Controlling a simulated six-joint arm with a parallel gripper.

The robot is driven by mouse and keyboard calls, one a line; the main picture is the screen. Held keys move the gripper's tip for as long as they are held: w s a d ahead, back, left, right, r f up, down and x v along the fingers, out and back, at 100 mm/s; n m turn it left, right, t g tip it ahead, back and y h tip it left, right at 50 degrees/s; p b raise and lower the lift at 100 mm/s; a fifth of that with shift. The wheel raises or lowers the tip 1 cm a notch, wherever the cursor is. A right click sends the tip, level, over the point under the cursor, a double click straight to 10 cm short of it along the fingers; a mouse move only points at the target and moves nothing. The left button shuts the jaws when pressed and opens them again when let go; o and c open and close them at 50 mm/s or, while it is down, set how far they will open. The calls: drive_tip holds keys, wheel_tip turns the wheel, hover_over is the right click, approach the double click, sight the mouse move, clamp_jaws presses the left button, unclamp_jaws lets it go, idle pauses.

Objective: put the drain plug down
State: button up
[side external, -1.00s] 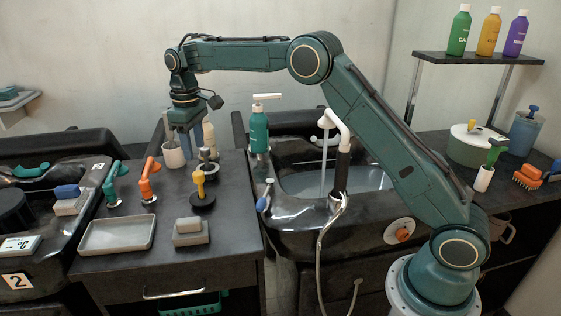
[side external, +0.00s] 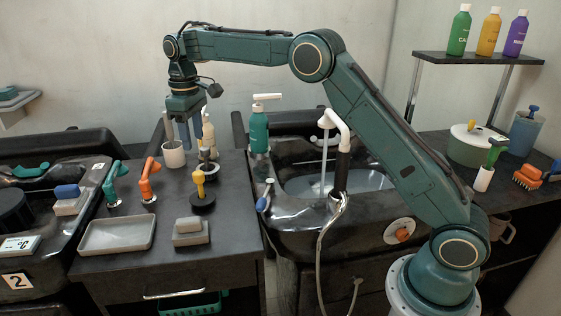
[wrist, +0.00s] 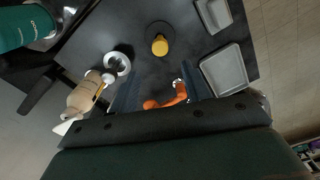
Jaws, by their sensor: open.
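A dark round disc with an upright yellow knob, which looks like the drain plug (side external: 202,199), rests upright on the dark counter. The wrist view shows this plug (wrist: 160,43) from above, beyond my fingertips and apart from them. My gripper (side external: 181,138) is open and empty, pointing down above the back of the counter, behind the plug in the side view. In the wrist view its two fingers (wrist: 160,82) stand wide apart with nothing held between them.
A teal pump bottle (side external: 259,130) stands right.

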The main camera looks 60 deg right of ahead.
drive_tip(key=s+d+r+m+t, duration=0.1)
drive_tip(key=s+r+t, duration=0.1)
drive_tip(key=s+r, duration=0.6)
drive_tip(key=s+d+r+m+t, duration=0.1)
drive_tip(key=s+r, duration=0.3)
drive_tip(key=s, duration=0.8)
drive_tip(key=s+f+m+t, duration=0.1)
drive_tip(key=s+f, duration=0.2)
drive_tip(key=s, duration=0.7)
drive_tip(key=s+f+m+t, duration=0.1)
drive_tip(key=s+f, duration=0.3)
drive_tip(key=s, duration=0.7)
drive_tip(key=shift+d+f+t, duration=0.15)
drive_tip(key=shift+d+t, duration=0.05)
drive_tip(key=shift+t, duration=0.1)
